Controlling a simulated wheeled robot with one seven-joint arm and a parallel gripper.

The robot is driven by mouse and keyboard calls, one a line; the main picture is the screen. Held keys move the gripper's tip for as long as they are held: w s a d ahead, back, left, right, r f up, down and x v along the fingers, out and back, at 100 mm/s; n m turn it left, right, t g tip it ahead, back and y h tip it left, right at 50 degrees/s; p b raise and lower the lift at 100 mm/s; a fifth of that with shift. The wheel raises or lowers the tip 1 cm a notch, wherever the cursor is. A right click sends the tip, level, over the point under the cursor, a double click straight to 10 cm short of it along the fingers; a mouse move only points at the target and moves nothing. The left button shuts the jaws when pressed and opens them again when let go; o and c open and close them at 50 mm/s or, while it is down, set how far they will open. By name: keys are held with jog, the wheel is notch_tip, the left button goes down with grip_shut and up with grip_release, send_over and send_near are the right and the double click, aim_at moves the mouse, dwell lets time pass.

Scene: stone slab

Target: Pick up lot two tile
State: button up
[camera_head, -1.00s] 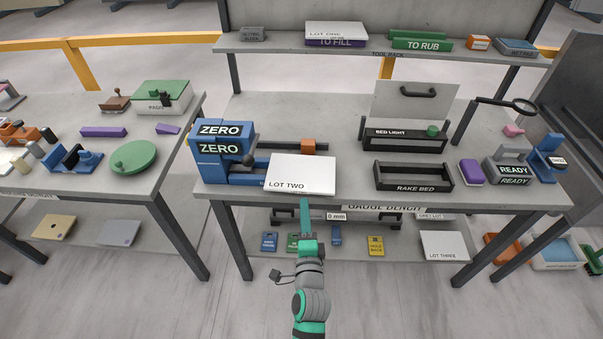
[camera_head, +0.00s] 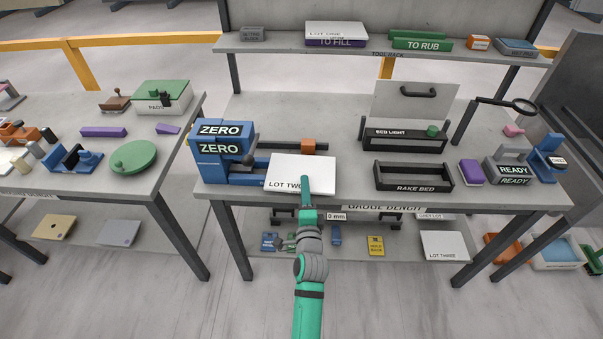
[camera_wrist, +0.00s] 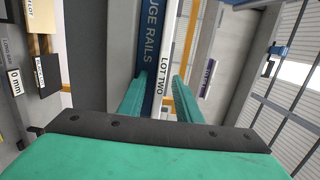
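The lot two tile (camera_head: 312,165) is a white slab labelled "LOT TWO". It lies flat at the front of the bench, against the blue gauge's right side, and it seems to rest on the gauge rails. My gripper (camera_head: 305,181) overlaps the tile's front edge in the head view. In the wrist view the two green fingers (camera_wrist: 160,80) stand apart, with the tile's labelled edge (camera_wrist: 163,62) showing between them. No contact with the tile is clear. The finger overlap hides part of the tile's front.
The blue ZERO gauge (camera_head: 222,145) stands left of the tile. The black rake bed (camera_head: 412,187) is to the right, with bare bench between. An orange block (camera_head: 308,145) sits behind the tile. The tool rack shelf (camera_head: 280,45) runs above the back.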

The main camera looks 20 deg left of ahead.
grip_shut()
jog(key=shift+r, duration=0.1)
jog(key=shift+r, duration=0.1)
jog(key=shift+r, duration=0.3)
notch_tip(320, 180, up, 2)
jog(key=shift+r, duration=0.25)
jog(key=s+d+r, duration=0.5)
jog(key=s+r, duration=0.4)
jog(key=s, duration=0.4)
jog(key=shift+r, duration=0.3)
jog(key=c, duration=0.7)
grip_release()
jog(key=shift+d, duration=0.1)
grip_shut()
